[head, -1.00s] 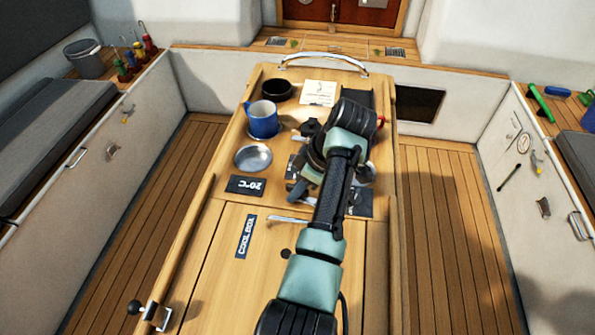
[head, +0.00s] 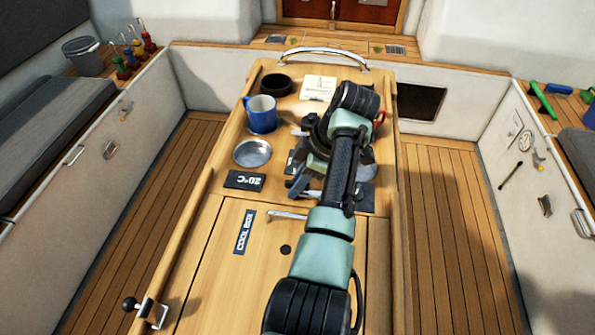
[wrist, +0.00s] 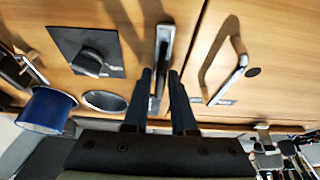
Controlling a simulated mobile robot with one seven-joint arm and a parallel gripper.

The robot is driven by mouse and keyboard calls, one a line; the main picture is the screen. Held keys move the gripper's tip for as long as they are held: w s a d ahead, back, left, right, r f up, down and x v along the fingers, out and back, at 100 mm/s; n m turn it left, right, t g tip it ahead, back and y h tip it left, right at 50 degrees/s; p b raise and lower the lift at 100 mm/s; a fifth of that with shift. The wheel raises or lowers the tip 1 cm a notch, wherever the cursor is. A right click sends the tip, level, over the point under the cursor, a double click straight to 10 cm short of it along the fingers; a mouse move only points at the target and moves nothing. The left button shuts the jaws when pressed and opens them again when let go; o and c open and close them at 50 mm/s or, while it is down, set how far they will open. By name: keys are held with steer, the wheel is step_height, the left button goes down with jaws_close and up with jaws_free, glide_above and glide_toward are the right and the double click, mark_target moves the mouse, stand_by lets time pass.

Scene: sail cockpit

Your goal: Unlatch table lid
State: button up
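The wooden table (head: 212,215) stands in the middle of the head view, with a lid panel (head: 222,285) labelled COOL BOX at its near part. In the wrist view a slim metal lever (wrist: 162,50), perhaps the latch, lies between the two dark fingers of my gripper (wrist: 159,75). The fingers are apart, on either side of the lever; I cannot tell if they touch it. A bent metal handle (wrist: 222,68) is to their right, and it shows on the lid in the head view (head: 287,215). My arm hides much of the table's right side.
A black knob on a dark plate (wrist: 90,52) is left of the lever. Clear floor (head: 448,220) lies on both sides.

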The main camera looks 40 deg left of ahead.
steer(key=o, duration=0.3)
steer(key=shift+o, duration=0.2)
steer(key=p+v, duration=0.2)
steer(key=v, duration=1.1)
steer(key=shift+p, duration=0.4)
